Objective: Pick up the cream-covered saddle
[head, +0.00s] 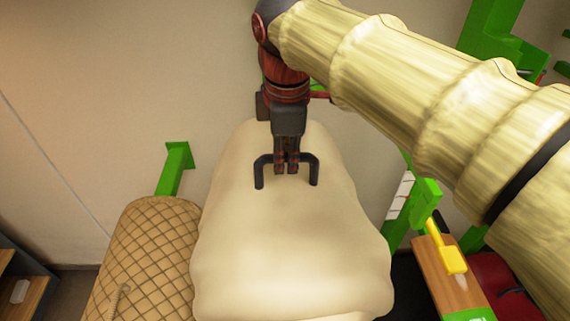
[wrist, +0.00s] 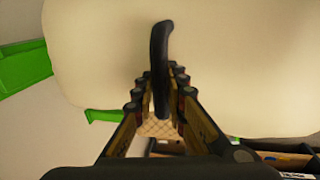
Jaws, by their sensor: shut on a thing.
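The cream-covered saddle (head: 290,250) fills the middle of the head view, a large smooth padded shape with a black handle (head: 311,160) on its top. My gripper (head: 287,168) comes down from above and is shut on the middle of that handle. In the wrist view the cream cover (wrist: 225,60) spreads behind the gripper (wrist: 160,90), and the black handle (wrist: 159,45) runs between the two fingers. The underside of the saddle is hidden, so I cannot tell whether it rests on a support.
A tan quilted saddle (head: 150,265) sits close on the left, by a green bracket (head: 175,168). Green posts (head: 425,195) stand at the right, with a yellow brush-like tool (head: 447,250) above a wooden surface (head: 455,285). A red item (head: 500,285) lies at the lower right. A plain wall is behind.

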